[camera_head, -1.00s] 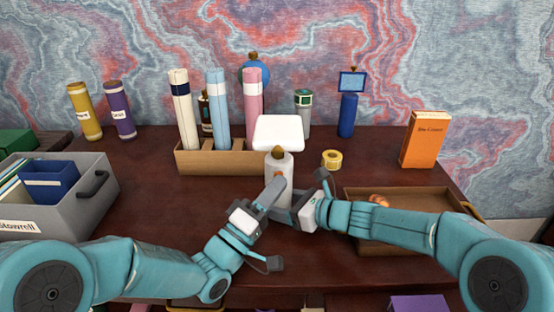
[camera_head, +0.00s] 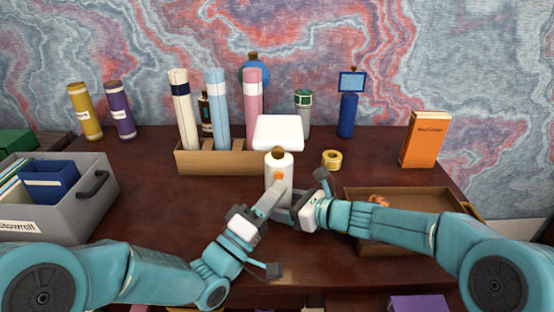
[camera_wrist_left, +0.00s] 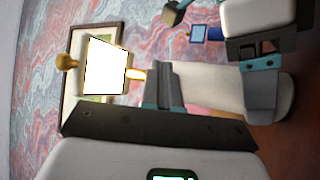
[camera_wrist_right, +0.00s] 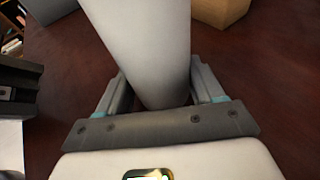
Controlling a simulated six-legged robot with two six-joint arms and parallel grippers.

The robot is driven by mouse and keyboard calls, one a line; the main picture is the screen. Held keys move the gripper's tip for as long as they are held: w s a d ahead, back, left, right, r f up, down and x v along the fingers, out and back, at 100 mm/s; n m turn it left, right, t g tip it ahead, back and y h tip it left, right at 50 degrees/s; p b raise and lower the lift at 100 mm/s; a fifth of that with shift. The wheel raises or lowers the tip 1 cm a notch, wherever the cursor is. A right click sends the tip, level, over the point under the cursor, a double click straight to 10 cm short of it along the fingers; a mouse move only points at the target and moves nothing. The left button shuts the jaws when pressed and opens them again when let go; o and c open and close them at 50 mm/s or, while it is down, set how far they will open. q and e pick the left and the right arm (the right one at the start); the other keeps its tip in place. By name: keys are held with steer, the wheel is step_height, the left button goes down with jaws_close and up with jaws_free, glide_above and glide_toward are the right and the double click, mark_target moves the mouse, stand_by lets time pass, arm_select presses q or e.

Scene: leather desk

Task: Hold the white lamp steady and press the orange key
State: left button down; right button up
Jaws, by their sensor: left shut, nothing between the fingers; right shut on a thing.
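The white lamp (camera_head: 284,160) stands upright near the middle of the desk, with a flat white head (camera_head: 278,132). Its round orange key (camera_head: 279,176) is on the front of the body. My right gripper (camera_head: 296,208) is shut around the lower body from the right; the right wrist view shows the white column (camera_wrist_right: 146,45) between its fingers. My left gripper (camera_head: 272,196) is shut and empty, its tips at the lamp's front just below the key. I cannot tell whether they touch. The left wrist view shows the bright lamp head (camera_wrist_left: 106,68) and body (camera_wrist_left: 205,88); the key is not clear there.
A wooden holder (camera_head: 225,163) with several tubes stands behind the lamp. A yellow tape roll (camera_head: 332,159) lies to the right. A brown tray (camera_head: 420,203) is beside my right arm, an orange book (camera_head: 423,139) behind it. A grey bin (camera_head: 92,195) stands left.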

arm_select(q)
steer(key=s, duration=0.6)
stand_by(0.3)
arm_select(e)
steer(key=o, duration=0.9)
steer(key=v, duration=1.1)
steer(key=shift+r, duration=0.1)
steer(key=shift+s+d, duration=0.3)
arm_select(q)
steer(key=shift+a, duration=0.15)
arm_select(e)
steer(key=shift+s, duration=0.1)
